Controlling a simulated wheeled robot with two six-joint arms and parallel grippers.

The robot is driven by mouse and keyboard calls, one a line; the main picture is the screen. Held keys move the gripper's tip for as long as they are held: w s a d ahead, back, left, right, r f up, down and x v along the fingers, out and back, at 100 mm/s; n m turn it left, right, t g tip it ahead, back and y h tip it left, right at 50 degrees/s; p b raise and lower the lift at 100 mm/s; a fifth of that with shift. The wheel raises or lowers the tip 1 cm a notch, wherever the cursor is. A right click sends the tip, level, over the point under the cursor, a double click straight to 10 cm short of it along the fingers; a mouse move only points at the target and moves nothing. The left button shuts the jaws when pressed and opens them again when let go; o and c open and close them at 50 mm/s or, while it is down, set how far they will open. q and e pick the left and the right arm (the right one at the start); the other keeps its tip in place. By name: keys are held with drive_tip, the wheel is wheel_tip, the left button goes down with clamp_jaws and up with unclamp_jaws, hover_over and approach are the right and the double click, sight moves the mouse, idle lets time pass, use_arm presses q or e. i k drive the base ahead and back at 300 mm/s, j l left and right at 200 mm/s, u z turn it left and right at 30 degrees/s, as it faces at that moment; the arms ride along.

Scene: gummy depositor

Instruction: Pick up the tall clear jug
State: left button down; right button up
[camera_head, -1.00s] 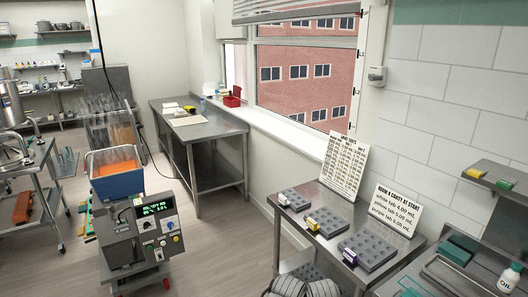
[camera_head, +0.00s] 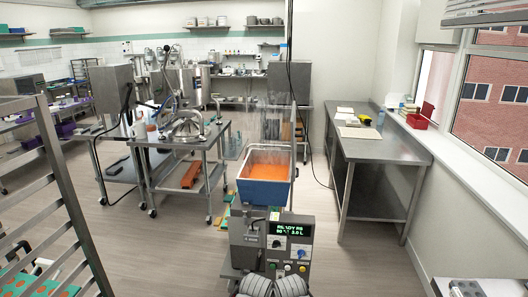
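I cannot make out a tall clear jug with certainty in the head view. A clear, see-through upright shape (camera_head: 274,122) stands behind the blue hopper of orange material, but I cannot tell what it is. A small whitish vessel with orange on it (camera_head: 140,126) stands on the steel cart at left, too small to identify. Two grey ribbed parts at the bottom edge seem to be mine. Neither gripper's fingers show.
The depositor with its blue hopper (camera_head: 263,192) and lit control panel (camera_head: 290,247) stands close in front. A steel cart (camera_head: 180,168) is left of it and a slatted rack (camera_head: 62,190) is at far left. A steel table (camera_head: 385,150) stands right. Floor between rack and depositor is open.

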sight(150, 123)
drive_tip(key=i+l+u, duration=0.2)
drive_tip(key=i+u, duration=0.15)
drive_tip(key=i+l+u, duration=0.25)
drive_tip(key=i+u, duration=0.15)
drive_tip(key=i+l+z, duration=0.1)
drive_tip(key=l, duration=0.25)
drive_tip(key=i+l+z, duration=0.2)
drive_tip(key=i+l, duration=0.2)
drive_tip(key=l, duration=0.2)
drive_tip(key=i+l+z, duration=0.1)
drive_tip(key=l, duration=0.45)
